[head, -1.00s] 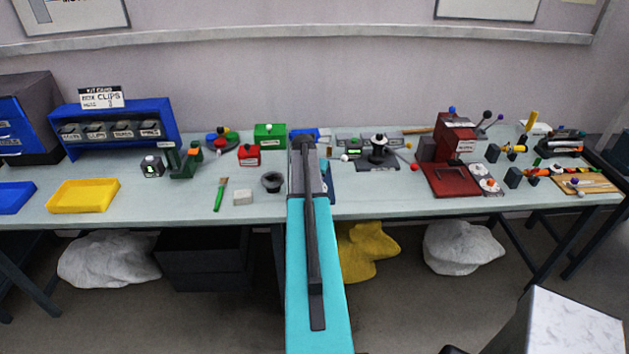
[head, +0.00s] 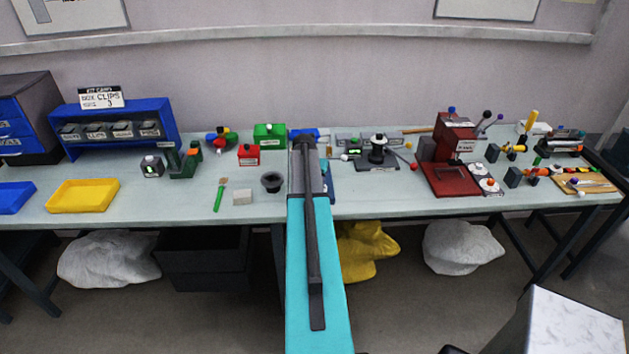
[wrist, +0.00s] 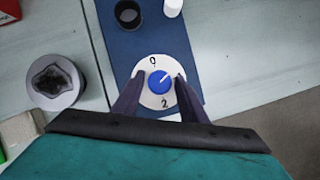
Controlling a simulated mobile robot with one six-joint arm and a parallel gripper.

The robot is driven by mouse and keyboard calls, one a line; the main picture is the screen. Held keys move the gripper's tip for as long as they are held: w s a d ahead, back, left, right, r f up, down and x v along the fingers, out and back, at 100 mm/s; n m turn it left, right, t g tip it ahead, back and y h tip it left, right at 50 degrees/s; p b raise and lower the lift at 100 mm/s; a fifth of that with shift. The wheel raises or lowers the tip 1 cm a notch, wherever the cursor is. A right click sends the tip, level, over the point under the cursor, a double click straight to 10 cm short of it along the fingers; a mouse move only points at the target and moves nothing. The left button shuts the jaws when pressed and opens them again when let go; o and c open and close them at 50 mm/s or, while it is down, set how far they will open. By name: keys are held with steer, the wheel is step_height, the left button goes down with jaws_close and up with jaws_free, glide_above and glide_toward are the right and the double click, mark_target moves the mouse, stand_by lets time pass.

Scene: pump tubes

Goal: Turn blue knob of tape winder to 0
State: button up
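In the wrist view a blue knob (wrist: 158,82) sits on a round white dial marked with a 0 at the top and a 2 at the bottom (wrist: 155,68). A light pointer line on the knob points to the upper right, off the 0. The dial is on a dark blue base (wrist: 150,43). My gripper (wrist: 155,88) is open, with one finger on each side of the dial and a gap around the knob. In the head view my arm hides the knob and gripper; a bit of the blue base (head: 328,188) shows beside it.
A dark cup (wrist: 128,14) and a white cylinder (wrist: 173,7) stand on the base beyond the dial. A grey bowl (wrist: 54,82) stands to the left. In the head view a yellow tray (head: 83,196) and a red machine (head: 450,175) are farther off on the bench.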

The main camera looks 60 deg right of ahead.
steer(key=shift+w+m+g, duration=0.15)
steer(key=shift+m+g, duration=0.55)
steer(key=shift+m, duration=1.1)
steer(key=shift+w+m+g, duration=0.15)
steer(key=shift+m+g, duration=0.35)
steer(key=shift+m, duration=1.3)
steer(key=shift+g, duration=0.3)
